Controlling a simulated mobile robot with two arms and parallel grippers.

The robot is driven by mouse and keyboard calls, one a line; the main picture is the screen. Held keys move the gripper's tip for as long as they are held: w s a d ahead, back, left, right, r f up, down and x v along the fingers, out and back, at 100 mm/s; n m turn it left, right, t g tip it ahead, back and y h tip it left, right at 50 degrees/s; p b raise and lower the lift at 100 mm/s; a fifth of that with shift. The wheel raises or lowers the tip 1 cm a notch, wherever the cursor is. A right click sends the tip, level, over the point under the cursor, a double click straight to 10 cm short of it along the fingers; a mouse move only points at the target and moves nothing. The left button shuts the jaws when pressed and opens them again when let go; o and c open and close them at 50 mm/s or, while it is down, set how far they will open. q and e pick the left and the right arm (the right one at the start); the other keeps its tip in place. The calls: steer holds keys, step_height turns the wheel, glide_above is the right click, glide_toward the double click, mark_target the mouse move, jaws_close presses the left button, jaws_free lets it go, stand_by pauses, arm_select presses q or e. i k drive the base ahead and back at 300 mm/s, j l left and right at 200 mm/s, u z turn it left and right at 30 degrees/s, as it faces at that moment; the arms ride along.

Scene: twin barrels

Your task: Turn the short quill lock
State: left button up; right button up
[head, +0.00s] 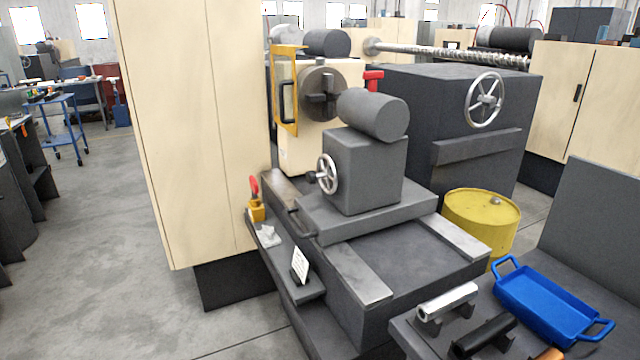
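No part is labelled as the short quill lock, and I cannot tell which part it is. A dark grey tailstock-like block (364,170) with a thick cylinder (373,114) on top stands on the machine bed. A spoked handwheel (327,174) is on its left side. A red T-shaped handle (373,80) shows just behind the cylinder; its base is hidden. A red lever (254,187) on a yellow block (257,211) stands upright on the narrow shelf at the bed's left side. Neither of my grippers is in view.
A blue tray (541,296), a silver cylinder (447,302) and a black cylinder (484,335) are on a dark bench at lower right. A yellow drum (482,222) stands behind it. A tall cream cabinet (190,130) blocks the left.

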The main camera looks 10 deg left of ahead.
mark_target(373, 76)
steer(key=i+u, duration=0.25)
steer(key=u, duration=0.2)
steer(key=i+u, duration=0.2)
steer(key=u, duration=0.25)
steer(key=i+l+u, duration=0.2)
steer(key=u, duration=0.25)
